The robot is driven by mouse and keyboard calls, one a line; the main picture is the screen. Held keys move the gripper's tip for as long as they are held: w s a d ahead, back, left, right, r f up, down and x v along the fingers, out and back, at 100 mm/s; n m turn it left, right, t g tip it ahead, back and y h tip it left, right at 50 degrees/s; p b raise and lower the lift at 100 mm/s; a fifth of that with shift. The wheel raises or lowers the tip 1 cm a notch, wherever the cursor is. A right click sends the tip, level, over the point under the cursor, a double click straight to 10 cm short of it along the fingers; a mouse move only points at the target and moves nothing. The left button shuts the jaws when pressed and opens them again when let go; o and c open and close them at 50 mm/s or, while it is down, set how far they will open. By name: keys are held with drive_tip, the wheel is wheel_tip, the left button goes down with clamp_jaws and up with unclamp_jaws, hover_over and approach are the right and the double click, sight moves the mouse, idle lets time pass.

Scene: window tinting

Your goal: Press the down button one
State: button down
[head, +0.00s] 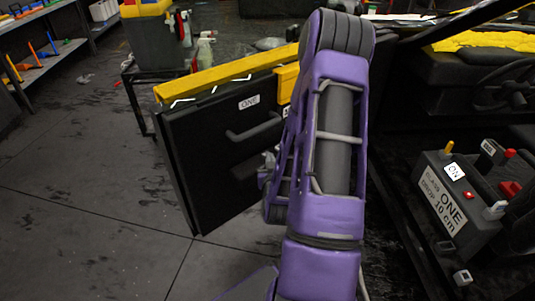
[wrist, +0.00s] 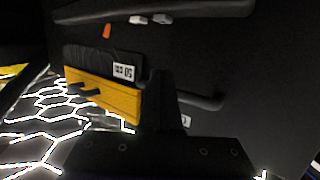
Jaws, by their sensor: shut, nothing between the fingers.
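The black door panel (head: 205,165) carries a label "ONE" (head: 249,102), a yellow top edge and a dark handle (head: 253,132). I cannot tell which control is the down button. My gripper (head: 267,168) is mostly hidden behind my purple arm, close to the door panel. In the wrist view, my gripper (wrist: 161,90) is shut and empty in front of a dark panel with a yellow part (wrist: 103,96) and a small label.
In the wrist view, an orange piece (wrist: 107,31) and two pale pieces (wrist: 150,19) sit near a dark bar. A car interior with a steering wheel (head: 500,88) is at the right. Shelves (head: 45,60) stand at the left. The floor (head: 90,170) at left is mostly open.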

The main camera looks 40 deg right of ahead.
drive_tip(key=x, duration=0.9)
drive_tip(key=shift+w+d, duration=0.1)
drive_tip(key=shift+w, duration=0.05)
drive_tip(key=f, duration=0.2)
drive_tip(key=f+b, duration=0.1)
drive_tip(key=shift+w+d+f, duration=0.1)
drive_tip(key=shift+w, duration=0.15)
drive_tip(key=shift+f, duration=0.45)
